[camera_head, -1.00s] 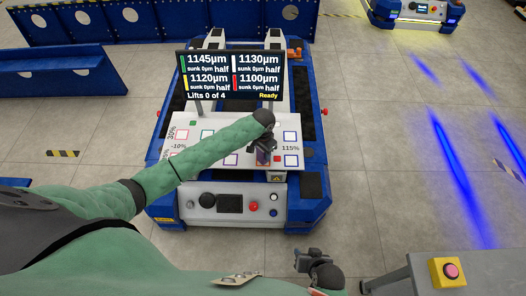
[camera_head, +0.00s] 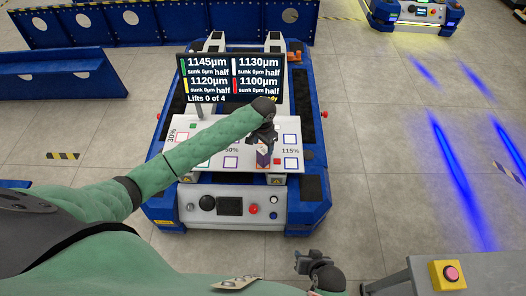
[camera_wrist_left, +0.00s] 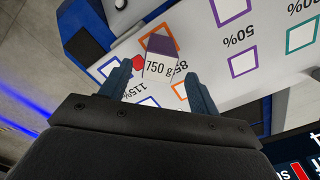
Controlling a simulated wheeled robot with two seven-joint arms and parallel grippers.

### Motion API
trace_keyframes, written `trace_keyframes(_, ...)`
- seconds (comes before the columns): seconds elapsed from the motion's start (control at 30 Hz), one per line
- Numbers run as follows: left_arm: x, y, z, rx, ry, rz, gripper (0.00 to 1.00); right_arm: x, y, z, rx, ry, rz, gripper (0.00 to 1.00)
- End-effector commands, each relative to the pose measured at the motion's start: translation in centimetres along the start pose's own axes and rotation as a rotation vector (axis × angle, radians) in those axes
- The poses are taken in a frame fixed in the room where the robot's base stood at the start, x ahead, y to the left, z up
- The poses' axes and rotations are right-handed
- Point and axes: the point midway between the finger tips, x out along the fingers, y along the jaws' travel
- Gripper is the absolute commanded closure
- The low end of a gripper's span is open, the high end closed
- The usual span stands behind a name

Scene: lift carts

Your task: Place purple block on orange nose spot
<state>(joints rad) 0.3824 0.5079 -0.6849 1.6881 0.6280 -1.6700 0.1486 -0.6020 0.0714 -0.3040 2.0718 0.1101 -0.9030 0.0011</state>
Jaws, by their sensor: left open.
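The purple block (camera_head: 262,159) stands on the white board near its front right. In the left wrist view it (camera_wrist_left: 162,46) shows a purple face and a white face marked "750 g". An orange outlined spot (camera_wrist_left: 146,41) shows partly behind it; I cannot tell whether the block is fully inside.
The board (camera_head: 205,147) has other coloured outlined spots, a red block (camera_head: 277,161) and a green block (camera_head: 193,126). A display (camera_head: 222,78) stands behind the board. A grey table with a red button (camera_head: 451,273) is at lower right.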

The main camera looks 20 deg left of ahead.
Motion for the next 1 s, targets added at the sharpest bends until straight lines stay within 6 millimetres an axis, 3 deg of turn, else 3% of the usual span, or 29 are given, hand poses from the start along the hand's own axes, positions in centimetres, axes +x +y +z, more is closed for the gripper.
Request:
trace_keyframes(0.2, -3.6, 0.1, -0.1, 0.000, 0.001, 0.001, 0.38, -0.3, -0.1, 0.0, 0.000, -0.010, -0.001, 0.64)
trace_keyframes(0.47, -5.0, 0.5, 0.1, 0.001, 0.004, 0.006, 0.38, -0.5, -0.1, -0.1, 0.000, -0.009, -0.001, 0.64)
trace_keyframes(0.67, -1.9, 4.6, 1.2, 0.010, 0.062, 0.053, 0.38, -0.5, -0.2, -0.1, 0.000, -0.007, -0.002, 0.64)
trace_keyframes(1.0, 4.2, 14.6, 5.3, -0.012, 0.236, 0.158, 0.38, -0.5, -0.2, -0.1, 0.000, -0.007, -0.002, 0.64)
